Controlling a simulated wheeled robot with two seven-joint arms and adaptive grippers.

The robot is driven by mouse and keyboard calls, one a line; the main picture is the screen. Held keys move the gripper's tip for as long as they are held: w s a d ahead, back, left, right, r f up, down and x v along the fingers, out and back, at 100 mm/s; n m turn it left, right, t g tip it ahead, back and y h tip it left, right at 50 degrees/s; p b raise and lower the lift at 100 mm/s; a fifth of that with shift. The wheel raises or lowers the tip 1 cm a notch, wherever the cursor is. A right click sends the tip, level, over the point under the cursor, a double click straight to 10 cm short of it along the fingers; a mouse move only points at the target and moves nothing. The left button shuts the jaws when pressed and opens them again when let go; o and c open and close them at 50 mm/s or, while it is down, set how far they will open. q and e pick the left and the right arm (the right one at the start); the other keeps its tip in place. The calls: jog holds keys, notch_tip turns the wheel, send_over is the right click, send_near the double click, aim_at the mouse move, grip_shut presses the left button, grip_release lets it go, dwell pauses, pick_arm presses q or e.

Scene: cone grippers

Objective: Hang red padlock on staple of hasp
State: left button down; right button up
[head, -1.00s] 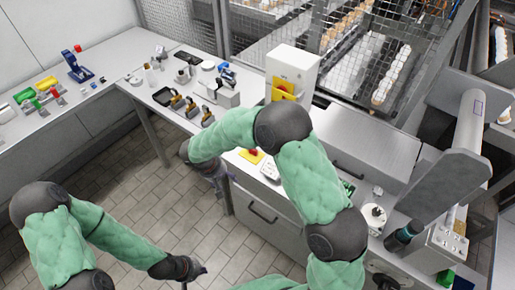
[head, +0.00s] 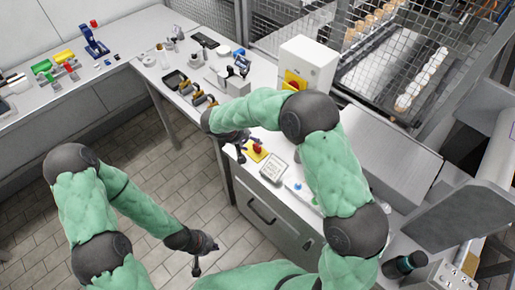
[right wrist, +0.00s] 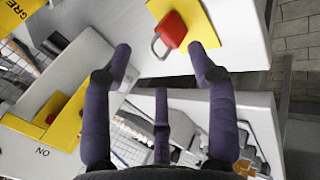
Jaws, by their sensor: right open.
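The red padlock (head: 257,148) lies on a yellow pad (head: 250,157) on the bench. In the right wrist view the padlock (right wrist: 174,30) shows with its silver shackle toward my fingers. My right gripper (head: 241,148) is open and empty beside the padlock, its fingers (right wrist: 160,55) spread and apart from it. A white box (head: 309,62) behind carries a yellow plate with a red part (head: 294,85); the plate also shows in the right wrist view (right wrist: 75,122). I cannot make out the hasp's staple. My left gripper (head: 206,258) is over the floor, empty, fingers apart.
A keypad-like device (head: 273,169) lies right of the yellow pad. Several yellow-and-dark items and a black tray (head: 174,80) stand on the bench to the left. A wire mesh fence (head: 270,40) rises behind. The floor in front of the bench is clear.

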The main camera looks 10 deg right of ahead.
aim_at(257, 145)
jog(key=x, duration=0.1)
jog(key=b+x, duration=0.1)
jog(key=x, duration=0.2)
jog(key=shift+w+a+f, duration=0.1)
jog(key=shift+a+f, duration=0.05)
jog(key=shift+f, duration=0.2)
jog(key=shift+w+d+f, duration=0.15)
jog(key=shift+d+f, duration=0.1)
jog(key=shift+f, duration=0.1)
grip_shut()
